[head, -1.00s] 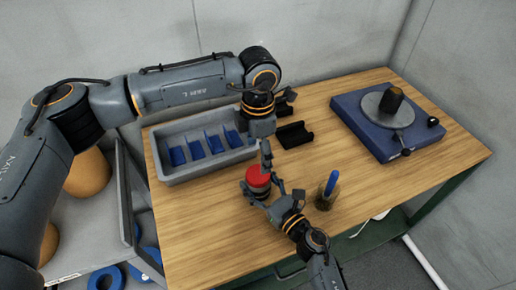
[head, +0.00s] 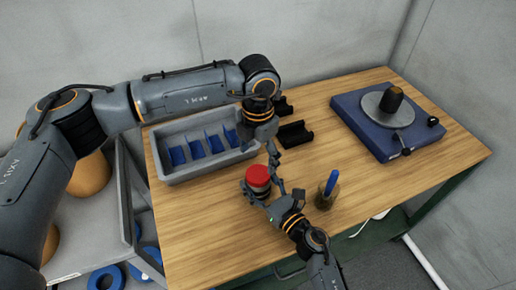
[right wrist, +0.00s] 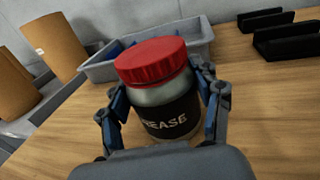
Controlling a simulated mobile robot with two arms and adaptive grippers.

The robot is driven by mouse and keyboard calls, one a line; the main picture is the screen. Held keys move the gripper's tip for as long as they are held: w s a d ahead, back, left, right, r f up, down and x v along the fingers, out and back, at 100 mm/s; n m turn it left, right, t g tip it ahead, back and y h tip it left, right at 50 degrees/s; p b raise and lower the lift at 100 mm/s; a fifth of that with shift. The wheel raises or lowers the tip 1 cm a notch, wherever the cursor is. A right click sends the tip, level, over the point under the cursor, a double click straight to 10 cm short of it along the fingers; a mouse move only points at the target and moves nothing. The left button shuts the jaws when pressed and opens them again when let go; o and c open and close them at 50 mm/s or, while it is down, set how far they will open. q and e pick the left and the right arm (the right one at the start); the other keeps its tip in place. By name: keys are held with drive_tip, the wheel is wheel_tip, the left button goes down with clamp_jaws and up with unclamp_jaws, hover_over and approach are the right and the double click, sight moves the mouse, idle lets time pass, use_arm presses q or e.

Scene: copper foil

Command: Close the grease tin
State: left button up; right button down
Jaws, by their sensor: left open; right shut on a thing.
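The grease tin (right wrist: 165,112) stands upright on the wooden table, with a dark label reading "GREASE" in the right wrist view. Its red lid (right wrist: 150,60) sits on top and looks level; whether it is screwed tight I cannot tell. In the head view the red lid (head: 258,176) shows, with the tin mostly hidden below it. My right gripper (head: 260,197) is shut around the tin's body, one finger on each side, also seen in the right wrist view (right wrist: 162,105). My left gripper (head: 274,172) is open, pointing down just right of the lid, apparently clear of it.
A grey bin (head: 160,165) with blue dividers stands behind left. Black holders (head: 296,134) lie behind the tin. A jar with a blue-handled tool (head: 327,193) stands close to the right. A blue turntable unit (head: 365,127) is at the far right. The table's middle right is clear.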

sight(258, 173)
use_arm(q)
wheel_tip(258, 173, down, 6)
idle(0.4)
drive_tip(key=c, duration=1.2)
drive_tip(key=shift+m, duration=0.9)
drive_tip(key=o, duration=1.3)
drive_tip(key=shift+o, duration=0.2)
drive_tip(key=shift+r, duration=0.1)
wheel_tip(258, 173, up, 12)
